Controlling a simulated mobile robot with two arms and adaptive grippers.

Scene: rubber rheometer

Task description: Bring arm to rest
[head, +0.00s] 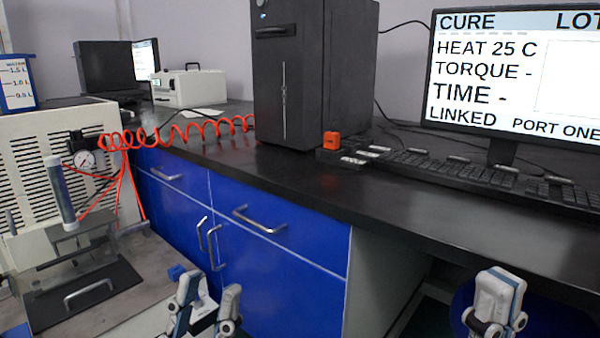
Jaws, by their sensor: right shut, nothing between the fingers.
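My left gripper (209,284) is low in the head view, left of centre, in front of the blue cabinet doors. Its two fingers stand apart with nothing visible between them. My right gripper (500,278) is at the bottom right, below the bench edge and in front of a dark blue rounded shape. Its fingers are together and hold nothing. Both grippers are apart from the bench. Most of both arms is outside the picture.
The rheometer (45,150) stands at left with a gauge, upright cylinder and handled plate. A coiled orange hose (180,132) runs to the black bench (290,178). A computer tower (288,75), keyboard (440,165) and monitor (515,75) stand there. Blue drawers (280,255) have protruding handles.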

